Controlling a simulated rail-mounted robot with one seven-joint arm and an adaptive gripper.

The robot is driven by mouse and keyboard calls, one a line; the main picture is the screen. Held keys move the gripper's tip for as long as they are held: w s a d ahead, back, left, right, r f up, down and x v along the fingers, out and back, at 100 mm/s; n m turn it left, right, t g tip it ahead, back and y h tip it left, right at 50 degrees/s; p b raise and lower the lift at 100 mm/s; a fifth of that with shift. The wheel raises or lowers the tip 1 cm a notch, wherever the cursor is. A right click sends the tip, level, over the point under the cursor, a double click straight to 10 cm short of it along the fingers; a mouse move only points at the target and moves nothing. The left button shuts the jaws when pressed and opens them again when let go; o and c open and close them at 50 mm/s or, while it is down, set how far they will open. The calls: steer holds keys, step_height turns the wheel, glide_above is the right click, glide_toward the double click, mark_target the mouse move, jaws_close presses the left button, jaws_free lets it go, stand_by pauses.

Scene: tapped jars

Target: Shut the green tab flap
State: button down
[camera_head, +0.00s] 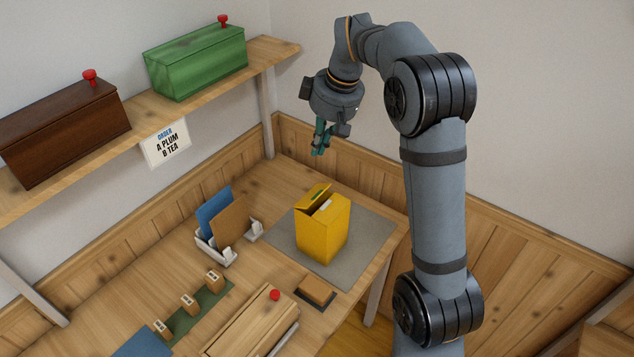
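A yellow box (323,235) stands upright on a grey mat (373,238) near the right end of the table. Its top flap (312,194) is raised and tilted, with a dark gap under it. My gripper (317,151) is above the box, pointing down, apart from the flap. Its teal fingers look close together from this side, and I see nothing held. The gap between the fingers is not clear.
A white rack (212,250) with blue and brown boards stands left of the box. A brown block (315,290) and a wooden box with a red knob (275,295) lie in front. A shelf (170,115) holds green and brown boxes.

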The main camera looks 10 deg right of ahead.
steer(key=f, duration=0.1)
steer(key=p, duration=0.2)
glide_above(310, 195)
steer(key=shift+n, duration=0.3)
steer(key=x, duration=0.3)
steer(key=s+x, duration=0.1)
steer(key=x, duration=0.1)
steer(key=d+x, duration=0.1)
steer(key=x, duration=0.2)
steer(key=shift+s+f, duration=0.25)
steer(key=shift+f, duration=0.4)
steer(key=shift+s+d+f, duration=0.25)
steer(key=shift+f, duration=0.2)
steer(key=shift+s+d+f, duration=0.25)
steer(key=shift+f, duration=0.25)
steer(key=shift+s+d+f, duration=0.2)
steer(key=shift+s+f, duration=0.05)
steer(key=shift+f, duration=0.4)
